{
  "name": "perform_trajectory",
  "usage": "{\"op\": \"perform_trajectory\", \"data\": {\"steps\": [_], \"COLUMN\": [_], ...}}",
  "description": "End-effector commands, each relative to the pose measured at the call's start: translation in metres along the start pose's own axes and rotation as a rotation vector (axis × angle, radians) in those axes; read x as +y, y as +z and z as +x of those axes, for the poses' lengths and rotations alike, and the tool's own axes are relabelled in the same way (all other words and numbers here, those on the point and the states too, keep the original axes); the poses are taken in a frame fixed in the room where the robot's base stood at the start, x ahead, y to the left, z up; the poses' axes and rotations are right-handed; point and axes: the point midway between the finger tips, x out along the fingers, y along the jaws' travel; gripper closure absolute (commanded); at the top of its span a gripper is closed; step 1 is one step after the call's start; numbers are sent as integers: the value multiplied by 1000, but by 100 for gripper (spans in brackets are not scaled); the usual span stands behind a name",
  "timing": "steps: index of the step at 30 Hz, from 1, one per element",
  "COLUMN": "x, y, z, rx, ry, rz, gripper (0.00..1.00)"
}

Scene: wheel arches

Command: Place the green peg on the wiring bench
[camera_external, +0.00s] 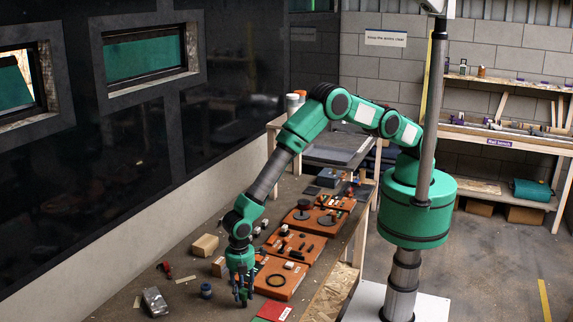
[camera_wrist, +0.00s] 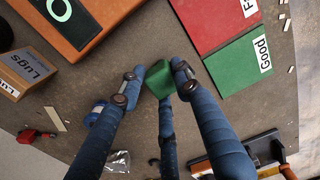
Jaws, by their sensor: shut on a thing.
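The green peg (camera_wrist: 158,78) is between the blue fingertips of my gripper (camera_wrist: 156,82) in the wrist view. It is a small, smooth green block, partly covered by the fingers. My gripper is shut on it. In the external view my gripper (camera_external: 241,292) points down over the front part of the long workbench (camera_external: 205,285); the peg cannot be made out there. I cannot tell from the lettering which one is the wiring bench.
Orange boards (camera_external: 280,281) with parts line the workbench. Near my gripper are a red card (camera_wrist: 217,22), a green "Good" card (camera_wrist: 240,65), a "Lugs" box (camera_wrist: 28,72) and a blue spool (camera_external: 206,291). A dark wall runs along the left. Open floor lies at right.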

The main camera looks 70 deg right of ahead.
Motion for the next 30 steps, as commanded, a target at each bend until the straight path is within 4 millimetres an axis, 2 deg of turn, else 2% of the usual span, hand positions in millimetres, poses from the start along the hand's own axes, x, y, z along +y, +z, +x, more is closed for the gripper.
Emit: {"op": "perform_trajectory", "data": {"steps": [7, 8, 10, 11, 23, 30], "x": [0, 0, 0, 0, 0, 0], "y": [0, 0, 0, 0, 0, 0], "z": [3, 4, 3, 3, 1, -12], "rx": [0, 0, 0, 0, 0, 1], "ry": [0, 0, 0, 0, 0, 1], "rz": [0, 0, 0, 0, 0, 0], "gripper": [100, 66, 52, 49, 49, 49]}}
